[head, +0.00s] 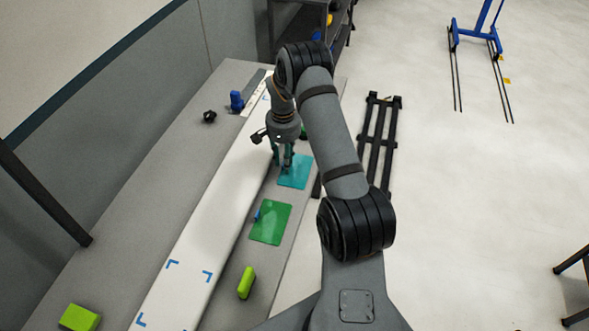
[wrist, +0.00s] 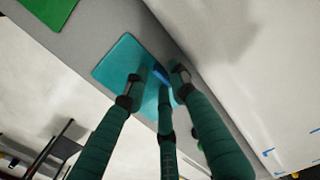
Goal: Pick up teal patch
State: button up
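The teal patch (head: 297,172) lies flat on the grey table strip to the right of the long white panel. In the wrist view the teal patch (wrist: 112,60) is partly hidden behind my fingers, and a small blue tab (wrist: 160,73) shows near its edge. My gripper (head: 283,168) points down over the patch's left edge. In the wrist view my gripper (wrist: 158,85) has its green-sleeved fingers apart, with the blue tab showing between the tips. Whether the fingertips touch the patch cannot be told.
A green patch (head: 271,222) lies nearer, with a lime block (head: 246,282) beyond it toward the front. Another lime block (head: 79,318) is at the lower left. The white panel (head: 205,235) has blue corner marks. A blue object (head: 236,101) and a black knob (head: 210,117) stand further back.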

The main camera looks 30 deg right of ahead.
grip_shut()
jog(key=shift+r, duration=0.15)
